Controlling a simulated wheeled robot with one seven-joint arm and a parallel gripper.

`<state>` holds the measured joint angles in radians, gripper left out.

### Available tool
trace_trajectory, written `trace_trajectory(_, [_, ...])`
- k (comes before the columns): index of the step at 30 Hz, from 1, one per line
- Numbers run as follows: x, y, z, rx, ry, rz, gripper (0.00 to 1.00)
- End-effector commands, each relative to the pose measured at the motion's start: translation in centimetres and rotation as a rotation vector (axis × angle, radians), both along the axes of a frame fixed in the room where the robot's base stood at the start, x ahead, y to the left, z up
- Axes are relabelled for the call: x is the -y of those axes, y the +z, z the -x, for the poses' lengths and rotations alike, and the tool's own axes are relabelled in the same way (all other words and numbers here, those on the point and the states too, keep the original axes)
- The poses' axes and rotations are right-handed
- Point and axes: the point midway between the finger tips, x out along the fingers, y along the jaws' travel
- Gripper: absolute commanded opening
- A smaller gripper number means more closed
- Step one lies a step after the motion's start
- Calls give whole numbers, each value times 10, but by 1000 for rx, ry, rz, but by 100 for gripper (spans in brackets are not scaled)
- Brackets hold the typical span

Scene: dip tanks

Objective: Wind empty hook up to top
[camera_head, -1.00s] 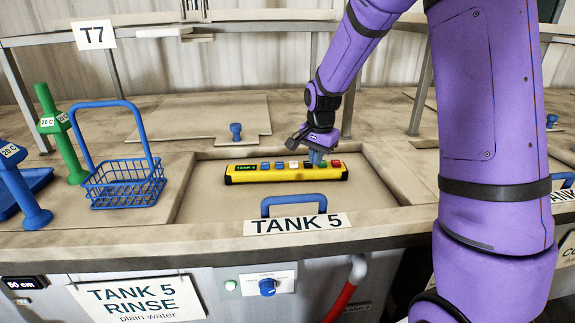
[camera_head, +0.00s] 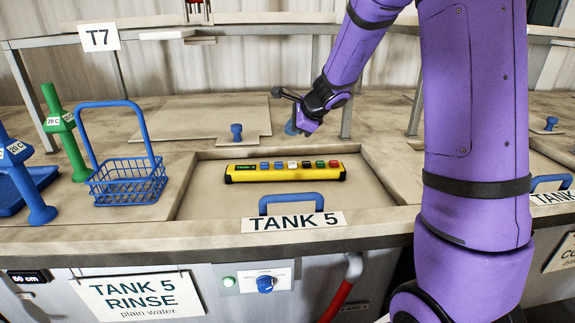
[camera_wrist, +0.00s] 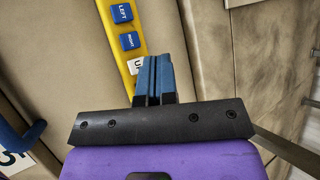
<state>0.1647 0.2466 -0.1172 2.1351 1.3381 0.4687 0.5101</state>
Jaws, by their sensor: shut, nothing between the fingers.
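The yellow button box (camera_head: 285,171) lies on the tank 5 lid, with a row of blue, white, green and red buttons and a small dark display at its left end. My gripper (camera_head: 291,129) is shut and empty, just above or behind the box in the head view. In the wrist view the blue fingers (camera_wrist: 154,78) are together, beside the yellow box (camera_wrist: 113,35). Blue LEFT and RIGHT buttons show there, and a white button starting with U (camera_wrist: 136,66) is partly covered by the fingers. No hook can be made out in either view.
A blue wire basket (camera_head: 127,186) with a tall handle stands left of the recessed lid. Green (camera_head: 72,150) and blue (camera_head: 30,190) posts stand further left. A blue lid handle (camera_head: 291,198) rises in front of the box. A frame leg (camera_head: 347,115) stands behind my gripper.

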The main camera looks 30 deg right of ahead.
Motion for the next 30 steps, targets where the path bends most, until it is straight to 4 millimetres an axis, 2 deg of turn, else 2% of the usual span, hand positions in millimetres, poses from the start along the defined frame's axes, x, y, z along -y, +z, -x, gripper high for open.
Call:
trace_trajectory(6, [9,7,-4,33,-73,-38,0])
trace_trajectory(19, [9,6,-5,35,-80,-43,0])
trace_trajectory(23, [9,-1,-5,32,-80,-43,0])
trace_trajectory(30, [9,-29,-4,31,-81,-44,0])
